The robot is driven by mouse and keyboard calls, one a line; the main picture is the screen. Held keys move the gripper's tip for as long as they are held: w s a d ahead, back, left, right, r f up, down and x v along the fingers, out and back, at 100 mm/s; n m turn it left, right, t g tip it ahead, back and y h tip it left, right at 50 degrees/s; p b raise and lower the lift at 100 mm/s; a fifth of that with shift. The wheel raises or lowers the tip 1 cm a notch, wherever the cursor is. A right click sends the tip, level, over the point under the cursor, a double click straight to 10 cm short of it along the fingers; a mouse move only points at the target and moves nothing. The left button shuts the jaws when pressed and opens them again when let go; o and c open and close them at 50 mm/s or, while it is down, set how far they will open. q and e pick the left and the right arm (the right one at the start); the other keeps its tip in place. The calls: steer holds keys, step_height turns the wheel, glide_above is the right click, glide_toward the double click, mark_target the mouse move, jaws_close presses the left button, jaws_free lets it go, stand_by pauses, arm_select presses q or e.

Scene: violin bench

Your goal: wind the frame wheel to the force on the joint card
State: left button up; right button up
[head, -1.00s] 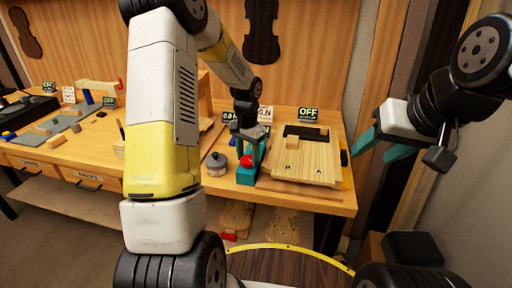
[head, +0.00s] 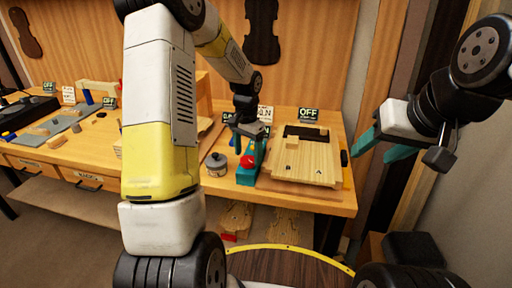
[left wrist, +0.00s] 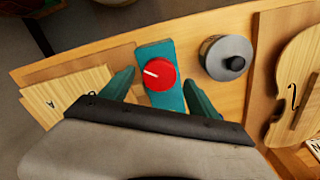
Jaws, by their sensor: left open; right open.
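The frame wheel appears as a red knob (left wrist: 160,72) with a white pointer line, on a teal block (left wrist: 172,98) in the left wrist view. In the head view the red knob (head: 247,162) sits at the bench's front edge. My left gripper (left wrist: 160,85) is open, its teal fingers on either side of the knob and apart from it. It also shows in the head view (head: 250,150). My right gripper (head: 378,145) is open and empty, off the bench at the right. A card or display (head: 265,114) behind the left gripper is partly hidden and its full text is unreadable.
A grey lidded pot (head: 216,164) stands left of the teal block. A light wooden board (head: 305,160) lies to its right. An OFF sign (head: 308,114) stands behind it. A violin body (left wrist: 302,85) lies beyond the pot in the left wrist view.

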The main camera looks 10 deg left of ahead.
mark_target(248, 159)
arm_select(q)
step_height(248, 159, up, 6)
steer(key=shift+r, duration=0.1)
stand_by(1.3)
steer(key=s+r+n+t, duration=0.2)
steer(key=s+r+t, duration=0.1)
steer(key=s+r, duration=0.85)
steer(key=s+d+r+n+t+h, duration=0.2)
steer(key=s+r+n+t, duration=0.1)
steer(key=s, duration=1)
steer(key=shift+r, duration=0.55)
steer(key=shift+d, duration=0.1)
